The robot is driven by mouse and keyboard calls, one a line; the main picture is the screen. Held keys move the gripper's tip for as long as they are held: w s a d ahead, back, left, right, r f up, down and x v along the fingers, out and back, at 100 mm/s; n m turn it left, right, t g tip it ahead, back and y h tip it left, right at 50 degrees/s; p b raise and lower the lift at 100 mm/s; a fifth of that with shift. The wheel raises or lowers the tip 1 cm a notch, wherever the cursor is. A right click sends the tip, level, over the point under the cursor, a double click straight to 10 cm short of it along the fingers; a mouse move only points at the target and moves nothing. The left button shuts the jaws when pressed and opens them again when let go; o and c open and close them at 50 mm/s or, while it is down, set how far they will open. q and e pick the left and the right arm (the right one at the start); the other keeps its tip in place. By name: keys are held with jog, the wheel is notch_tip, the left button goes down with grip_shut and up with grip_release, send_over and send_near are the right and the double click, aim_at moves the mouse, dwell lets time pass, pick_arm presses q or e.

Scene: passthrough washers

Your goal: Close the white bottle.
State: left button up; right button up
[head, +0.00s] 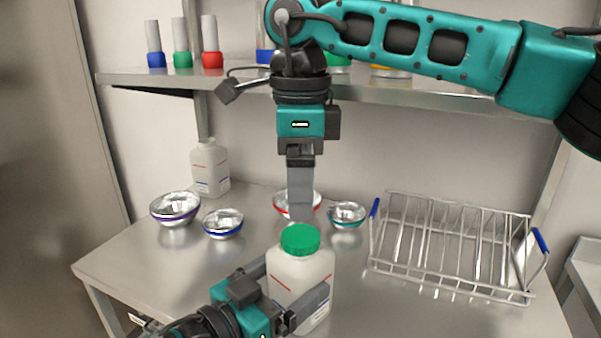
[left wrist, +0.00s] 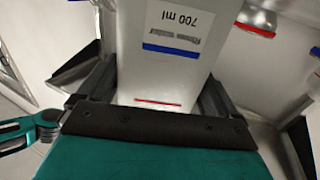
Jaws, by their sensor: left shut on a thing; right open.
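A white bottle (head: 290,272) with red label lines stands upright at the table's front, a green cap (head: 300,239) on its top. How tightly the cap sits cannot be told. My left gripper (head: 294,284) is shut on the bottle's body, one finger on each side. In the left wrist view the bottle (left wrist: 165,75) fills the space between the fingers, its "700 ml" label showing. My right gripper (head: 301,214) points straight down just above the cap, empty. Its fingers overlap in the head view; it is open. Contact with the cap is unclear.
Another white bottle (head: 209,168) stands at the back left. Several metal bowls, including a purple-rimmed one (head: 175,207) and a teal-rimmed one (head: 347,215), lie behind the held bottle. A wire rack (head: 455,285) stands right. A shelf (head: 150,77) crosses behind my right arm.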

aim_at(301, 235)
notch_tip(301, 235, down, 7)
jog(key=shift+f, duration=0.1)
dwell(0.4)
jog(key=c, duration=1.1)
jog(key=m, duration=0.5)
jog(key=o, duration=1.2)
jog(key=shift+o, duration=0.2)
notch_tip(301, 235, up, 12)
